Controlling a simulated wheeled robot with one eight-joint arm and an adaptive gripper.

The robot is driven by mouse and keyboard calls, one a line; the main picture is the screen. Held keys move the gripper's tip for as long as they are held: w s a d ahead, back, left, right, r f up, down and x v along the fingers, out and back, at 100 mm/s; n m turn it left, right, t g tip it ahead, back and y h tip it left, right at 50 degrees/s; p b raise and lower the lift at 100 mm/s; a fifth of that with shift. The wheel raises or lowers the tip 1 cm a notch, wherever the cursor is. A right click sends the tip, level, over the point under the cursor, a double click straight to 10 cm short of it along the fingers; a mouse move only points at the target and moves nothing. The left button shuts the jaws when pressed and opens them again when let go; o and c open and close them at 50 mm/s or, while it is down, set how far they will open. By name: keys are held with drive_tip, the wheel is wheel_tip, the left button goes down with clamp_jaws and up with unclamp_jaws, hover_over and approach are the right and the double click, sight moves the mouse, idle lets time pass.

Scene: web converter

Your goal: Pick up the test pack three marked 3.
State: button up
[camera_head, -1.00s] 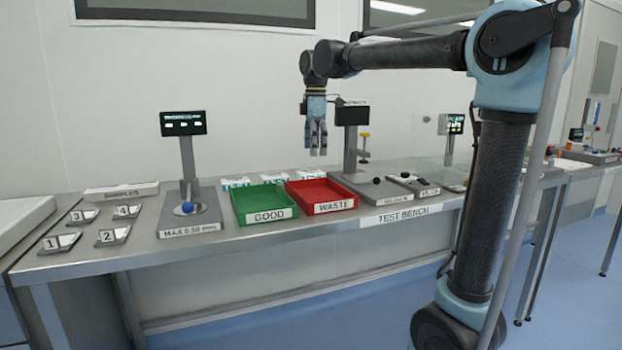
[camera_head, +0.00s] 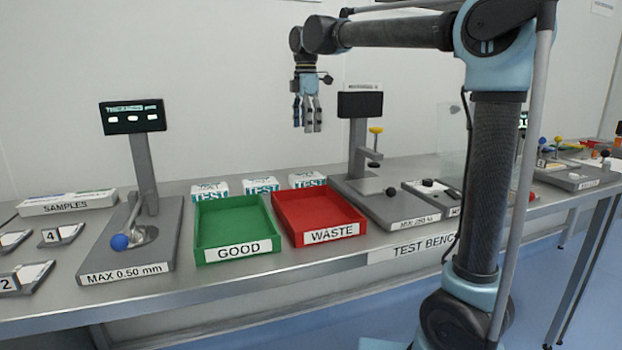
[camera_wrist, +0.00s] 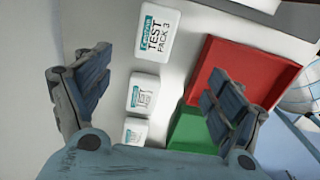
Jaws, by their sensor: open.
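The test pack three (camera_wrist: 156,33), a white pack whose label reads TEST PACK 3, lies at the top of the wrist view, beyond my fingers. By its place beside the red tray it is the rightmost white pack (camera_head: 307,180) in the head view, where its number cannot be read. My gripper (camera_head: 308,128) is open and empty, high above the bench, fingers pointing down. In the wrist view my gripper (camera_wrist: 158,88) has its fingers spread wide, with two other white packs below pack three between them.
The green GOOD tray (camera_head: 238,252) and red WASTE tray (camera_head: 332,233) stand just in front of the packs. A thickness gauge (camera_head: 150,190) stands left, and a gauge with a post (camera_head: 357,150) stands close on the right.

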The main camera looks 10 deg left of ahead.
hover_over(307, 175)
drive_tip(key=f, duration=1.2)
drive_tip(key=shift+s+d, duration=0.1)
drive_tip(key=shift+s, duration=0.25)
drive_tip(key=shift+w+f, duration=0.2)
drive_tip(key=shift+f, duration=2.5)
drive_tip(key=c, duration=1.2)
